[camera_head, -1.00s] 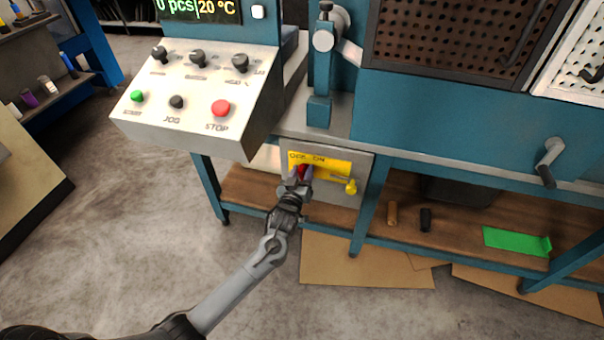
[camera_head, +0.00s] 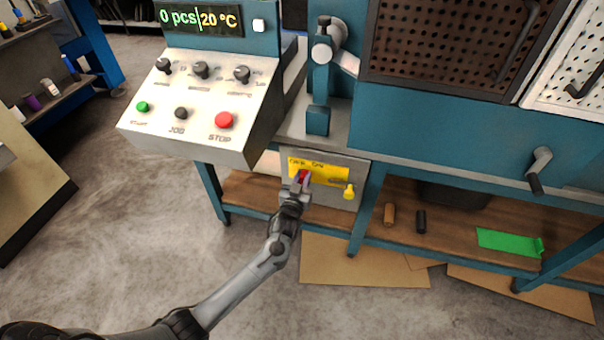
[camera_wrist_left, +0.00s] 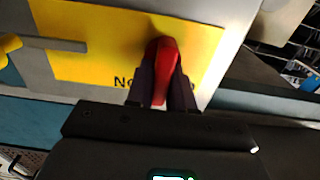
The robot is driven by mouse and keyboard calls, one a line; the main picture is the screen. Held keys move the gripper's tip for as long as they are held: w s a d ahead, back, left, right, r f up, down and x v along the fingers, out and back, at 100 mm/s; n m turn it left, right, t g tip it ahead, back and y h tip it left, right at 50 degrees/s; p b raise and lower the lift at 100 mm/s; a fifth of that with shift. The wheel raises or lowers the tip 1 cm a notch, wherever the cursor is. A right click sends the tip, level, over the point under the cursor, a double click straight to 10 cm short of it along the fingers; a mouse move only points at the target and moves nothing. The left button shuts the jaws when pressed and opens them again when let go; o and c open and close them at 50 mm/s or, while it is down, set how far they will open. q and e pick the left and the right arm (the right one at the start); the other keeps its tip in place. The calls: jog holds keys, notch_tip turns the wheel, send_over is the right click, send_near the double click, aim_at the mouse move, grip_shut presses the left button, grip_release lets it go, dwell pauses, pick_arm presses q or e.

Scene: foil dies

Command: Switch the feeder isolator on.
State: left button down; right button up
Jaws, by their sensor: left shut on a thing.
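The feeder isolator is a grey box (camera_head: 325,193) with a yellow label plate (camera_head: 330,172), under the bench. Its red handle (camera_head: 304,174) is at the left part of the yellow plate. My left gripper (camera_head: 301,182) is at the handle and shut on it. In the left wrist view the red handle (camera_wrist_left: 164,70) stands between the two dark fingers, in front of the yellow plate (camera_wrist_left: 95,45). The lettering on the plate is partly hidden by the fingers. My right gripper is not in view.
A yellow knob (camera_head: 349,191) sits at the box's right. The control panel (camera_head: 195,125) with a red stop button (camera_head: 224,120) overhangs at the upper left. Two small cylinders (camera_head: 389,215) and a green piece (camera_head: 508,242) lie on the lower shelf. The floor at left is clear.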

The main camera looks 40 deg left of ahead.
pick_arm(q)
jog(key=c, duration=1.1)
grip_release()
jog(key=shift+s+d+r+p, duration=0.1)
jog(key=shift+s+d+p, duration=0.05)
jog(key=shift+s+p, duration=0.2)
jog(key=shift+p+v, duration=2.15)
jog(key=shift+v, duration=2.9)
